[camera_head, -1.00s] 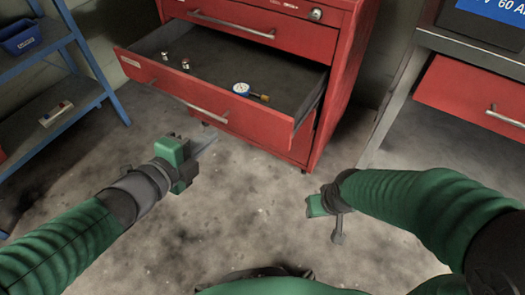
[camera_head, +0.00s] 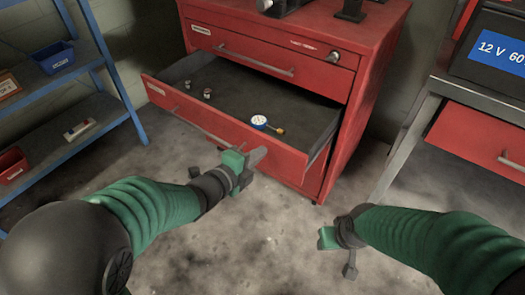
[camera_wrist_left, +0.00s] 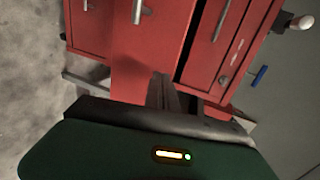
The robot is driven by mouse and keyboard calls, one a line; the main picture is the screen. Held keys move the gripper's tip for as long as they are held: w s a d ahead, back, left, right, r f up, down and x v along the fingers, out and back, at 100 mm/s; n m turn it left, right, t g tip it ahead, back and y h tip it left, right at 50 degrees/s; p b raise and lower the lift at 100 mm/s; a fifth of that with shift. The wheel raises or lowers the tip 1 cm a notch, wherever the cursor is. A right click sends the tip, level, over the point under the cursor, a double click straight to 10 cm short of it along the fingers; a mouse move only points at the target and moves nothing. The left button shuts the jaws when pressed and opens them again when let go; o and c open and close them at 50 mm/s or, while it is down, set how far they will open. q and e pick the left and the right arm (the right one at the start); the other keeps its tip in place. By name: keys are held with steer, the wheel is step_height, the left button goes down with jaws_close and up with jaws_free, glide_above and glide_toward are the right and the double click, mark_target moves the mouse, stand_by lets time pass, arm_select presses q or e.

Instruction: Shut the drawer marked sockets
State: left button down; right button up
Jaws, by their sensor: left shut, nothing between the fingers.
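The red drawer (camera_head: 228,128) stands pulled out of a red cabinet (camera_head: 345,120). Its front has a long metal handle and a small label at the left end, too small to read. Inside lie two small metal pieces (camera_head: 200,91) and a round white-faced gauge (camera_head: 259,121). My left gripper (camera_head: 257,156) is shut and empty, its tips close to the drawer front right of the handle; I cannot tell whether they touch. The left wrist view shows its fingers (camera_wrist_left: 162,92) before red fronts. My right gripper (camera_head: 338,250) hangs low over the floor, apart from the cabinet; its jaws are unclear.
A closed drawer (camera_head: 255,58) sits above the open one. A blue shelf rack (camera_head: 75,90) with bins stands at the left. A bench (camera_head: 470,110) with a red drawer (camera_head: 480,140) stands at the right. The floor in front is clear.

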arm_select(q)
steer(key=shift+w+d, duration=0.65)
steer(key=shift+w, duration=0.15)
arm_select(e)
steer(key=shift+f, duration=0.3)
arm_select(q)
steer(key=shift+w+d+r, duration=0.1)
